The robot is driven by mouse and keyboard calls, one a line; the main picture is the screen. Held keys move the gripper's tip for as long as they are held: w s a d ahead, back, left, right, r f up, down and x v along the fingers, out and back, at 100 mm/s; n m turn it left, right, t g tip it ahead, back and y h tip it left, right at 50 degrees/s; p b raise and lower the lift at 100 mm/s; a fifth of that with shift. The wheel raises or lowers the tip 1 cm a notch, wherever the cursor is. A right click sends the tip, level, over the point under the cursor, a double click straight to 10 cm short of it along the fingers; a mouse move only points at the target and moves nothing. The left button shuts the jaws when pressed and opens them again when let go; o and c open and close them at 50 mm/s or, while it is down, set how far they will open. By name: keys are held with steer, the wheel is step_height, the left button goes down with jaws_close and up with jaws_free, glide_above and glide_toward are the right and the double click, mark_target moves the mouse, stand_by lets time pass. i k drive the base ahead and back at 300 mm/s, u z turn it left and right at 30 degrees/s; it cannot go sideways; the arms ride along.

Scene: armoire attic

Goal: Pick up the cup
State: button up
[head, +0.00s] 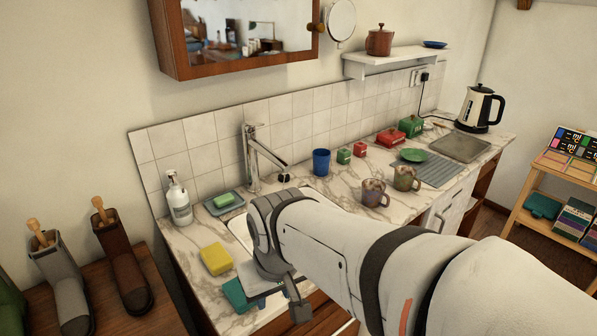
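A plain blue cup (321,162) stands upright on the marble counter (330,190), right of the tap. Two mugs stand to its right and nearer to me: a purplish-brown mug (373,193) and an olive-brown mug (405,178). Both look filled with something. My arm reaches in from the lower right across the front of the counter. My gripper (292,290) is at the arm's left end, left of and nearer to me than the cup and mugs, apart from them. Its fingers are mostly hidden, so I cannot tell whether it is open or holds anything.
Left of the tap (262,155) are a soap bottle (180,203), a green soap on a dish (223,201) and a yellow sponge (215,259). Small red and green containers (389,137) stand behind the mugs.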

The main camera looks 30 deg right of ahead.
mark_target(372, 189)
steer(key=z, duration=0.25)
steer(key=k, duration=0.3)
steer(key=u, duration=1.95)
steer(key=k, duration=1.65)
steer(key=z, duration=1.85)
steer(key=i, duration=1.65)
steer(key=z, duration=0.1)
